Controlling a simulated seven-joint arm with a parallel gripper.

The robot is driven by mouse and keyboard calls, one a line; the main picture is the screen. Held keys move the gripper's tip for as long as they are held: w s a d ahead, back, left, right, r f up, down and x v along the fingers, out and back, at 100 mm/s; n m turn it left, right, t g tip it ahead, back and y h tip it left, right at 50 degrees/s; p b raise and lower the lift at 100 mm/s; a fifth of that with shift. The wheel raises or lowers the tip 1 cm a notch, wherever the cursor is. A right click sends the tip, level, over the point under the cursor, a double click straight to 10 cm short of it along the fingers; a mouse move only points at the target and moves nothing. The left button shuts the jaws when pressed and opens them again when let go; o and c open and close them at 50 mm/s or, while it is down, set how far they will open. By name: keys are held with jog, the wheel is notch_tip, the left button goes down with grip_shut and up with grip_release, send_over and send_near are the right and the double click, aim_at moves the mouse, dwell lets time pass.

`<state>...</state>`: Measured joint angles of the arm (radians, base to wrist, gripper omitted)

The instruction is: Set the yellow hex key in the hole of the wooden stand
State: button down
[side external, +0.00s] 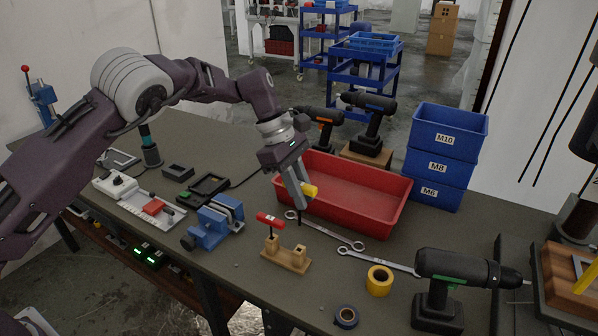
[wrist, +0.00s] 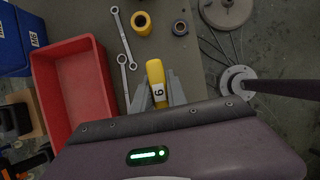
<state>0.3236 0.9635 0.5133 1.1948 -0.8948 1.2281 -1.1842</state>
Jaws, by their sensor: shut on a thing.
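My gripper (side external: 303,200) is shut on the yellow hex key (side external: 309,190) by its handle, above the table in front of the red bin. A thin dark shaft seems to point down from it toward the stand. The wrist view shows the yellow handle (wrist: 155,73) with a "6" label between the fingers (wrist: 160,98). The wooden stand (side external: 285,259) is on the table below, with a red-handled key (side external: 270,220) upright in its left post. The right post (side external: 299,251) holds no key. I cannot make out the stand in the wrist view.
The red bin (side external: 352,213) is right behind my gripper. Two wrenches (side external: 325,231) lie right of the stand. A blue vise (side external: 217,222) stands left.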

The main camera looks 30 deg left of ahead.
send_over(301, 251)
notch_tip(301, 251, down, 12)
jog(key=shift+f, duration=0.1)
dwell(0.5)
jog(key=shift+f, duration=0.6)
dwell(0.6)
jog(key=c, duration=1.3)
grip_release()
jog(key=shift+o, duration=0.5)
jog(key=o, duration=0.5)
